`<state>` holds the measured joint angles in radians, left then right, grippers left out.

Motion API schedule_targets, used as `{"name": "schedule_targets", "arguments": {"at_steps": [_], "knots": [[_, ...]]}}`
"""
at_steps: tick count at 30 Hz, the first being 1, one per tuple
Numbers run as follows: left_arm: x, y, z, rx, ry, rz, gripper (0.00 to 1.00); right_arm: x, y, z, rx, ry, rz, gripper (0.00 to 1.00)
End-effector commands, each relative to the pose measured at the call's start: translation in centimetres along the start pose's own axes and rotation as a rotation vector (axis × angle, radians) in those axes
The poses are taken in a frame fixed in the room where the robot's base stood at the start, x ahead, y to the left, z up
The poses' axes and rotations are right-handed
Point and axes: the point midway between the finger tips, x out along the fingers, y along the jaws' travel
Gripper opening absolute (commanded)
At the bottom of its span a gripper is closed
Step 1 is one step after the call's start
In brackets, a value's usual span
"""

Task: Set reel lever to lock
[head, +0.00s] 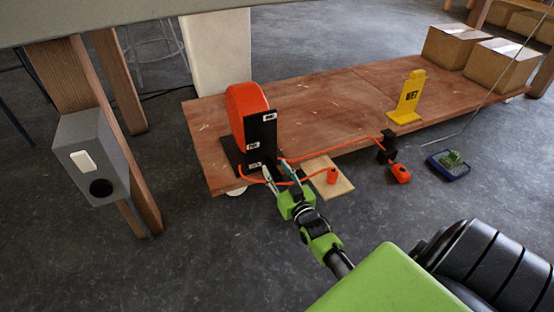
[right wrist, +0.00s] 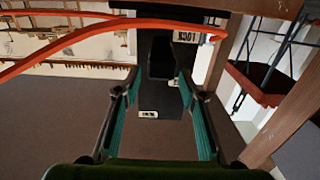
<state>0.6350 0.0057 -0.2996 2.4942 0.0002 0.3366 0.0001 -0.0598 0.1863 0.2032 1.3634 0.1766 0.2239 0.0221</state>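The orange reel (head: 246,108) stands upright on the low wooden board, behind a black plate (head: 262,136) with small white labels. In the right wrist view the plate (right wrist: 160,92) shows a label reading LOCK (right wrist: 187,37) and a second label (right wrist: 148,114) too small to read. A dark block (right wrist: 162,56) in front of the plate may be the lever; its setting cannot be told. My right gripper (head: 280,178) is open at the plate's lower part, its fingers (right wrist: 157,88) apart with nothing clearly between them. My left gripper is not in view.
An orange cable (head: 335,151) runs from the reel to a black clip (head: 386,148) and orange plug (head: 401,174). A small orange piece (head: 332,176) sits on a light wood block (head: 340,188). A yellow stand (head: 410,98) and cardboard boxes (head: 500,65) are farther right. A grey switch box (head: 90,150) is left.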

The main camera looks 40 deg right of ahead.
Motion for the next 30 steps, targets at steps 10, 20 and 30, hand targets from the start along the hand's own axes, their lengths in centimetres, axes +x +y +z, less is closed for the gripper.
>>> {"name": "schedule_targets", "arguments": {"at_steps": [10, 20, 30], "knots": [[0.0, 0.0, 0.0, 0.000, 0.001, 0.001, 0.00, -0.1, 0.0, -5.8, 0.000, 0.001, 0.001, 0.38], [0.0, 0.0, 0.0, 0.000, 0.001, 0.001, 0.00, -0.1, 0.0, -7.7, 0.000, -0.004, 0.001, 0.38], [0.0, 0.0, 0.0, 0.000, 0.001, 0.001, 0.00, -0.1, 0.0, -7.7, 0.000, -0.003, 0.001, 0.38]]}}
